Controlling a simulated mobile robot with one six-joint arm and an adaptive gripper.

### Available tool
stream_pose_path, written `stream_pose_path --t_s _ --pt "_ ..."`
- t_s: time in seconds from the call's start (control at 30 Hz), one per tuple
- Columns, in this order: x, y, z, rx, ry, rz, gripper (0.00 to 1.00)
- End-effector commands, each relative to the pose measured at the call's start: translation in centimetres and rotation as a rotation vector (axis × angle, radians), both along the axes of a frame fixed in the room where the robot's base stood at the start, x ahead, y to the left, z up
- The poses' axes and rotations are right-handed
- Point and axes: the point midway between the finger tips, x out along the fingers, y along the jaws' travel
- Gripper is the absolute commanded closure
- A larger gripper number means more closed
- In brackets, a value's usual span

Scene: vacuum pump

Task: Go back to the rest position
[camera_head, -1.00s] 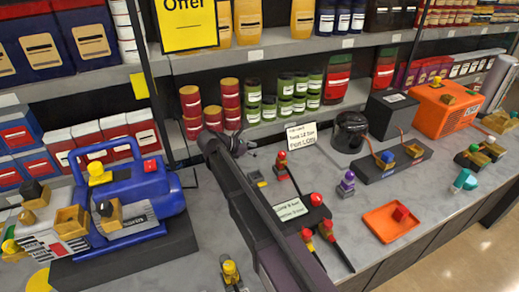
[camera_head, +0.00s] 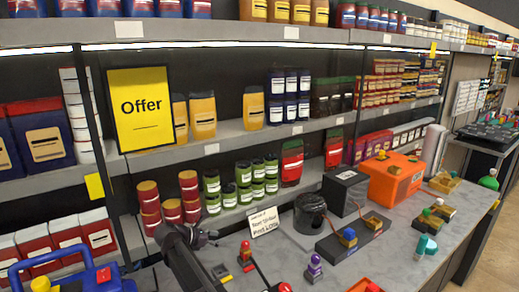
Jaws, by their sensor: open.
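My gripper (camera_head: 205,238) is at the end of my dark arm, low in the view and left of centre. It is open, and I see nothing held in it. It appears over the back of the grey counter (camera_head: 285,258), in front of the red and green jars on the lower shelf. A white sign (camera_head: 263,221) stands to its right. A small red-topped part (camera_head: 246,256) is to its right and nearer. The exact height above the counter cannot be told.
A blue pump with a handle (camera_head: 75,283) is cut off at lower left. A black pot (camera_head: 309,214), a black box (camera_head: 345,190) and an orange box (camera_head: 396,180) stand at the right. Stocked shelves (camera_head: 225,150) run behind the counter.

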Motion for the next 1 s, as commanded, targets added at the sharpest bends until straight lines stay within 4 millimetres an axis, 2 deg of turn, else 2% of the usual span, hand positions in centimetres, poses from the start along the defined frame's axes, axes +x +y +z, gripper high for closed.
stream_pose_path --t_s 0.03,0.27,0.63,1.0 --pt "0.0 0.0 1.4 0.0 0.0 0.0 0.25" --pt "0.0 0.0 4.6 0.0 0.0 0.0 0.25" --pt "0.0 0.0 6.8 0.0 0.0 0.0 0.25" --pt "0.0 0.0 7.8 0.0 0.0 0.0 0.25"
